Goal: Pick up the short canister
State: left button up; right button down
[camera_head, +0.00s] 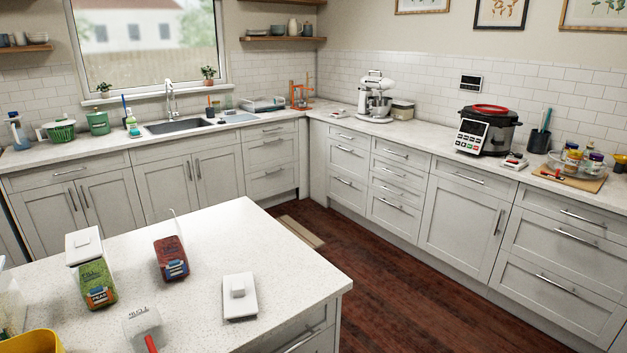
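Two labelled containers stand on the near white countertop (215,235). The shorter one, which looks like the short canister (171,258), has a dark red and brown label with a blue patch; a thin pale edge rises above its top. The taller container (97,284) to its left has a green label and a white top (84,246). A white lid-like piece with a square knob (239,295) lies flat to the right of the short canister. Neither of my grippers is in view, and nothing touches the short canister.
A white object with dark lettering (142,323) and a red handle (151,343) is at the near edge. A yellow bowl-like item (32,343) and a clear container (11,305) are at left.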

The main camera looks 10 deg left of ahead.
aim_at(163, 229)
jog(key=u, duration=1.2)
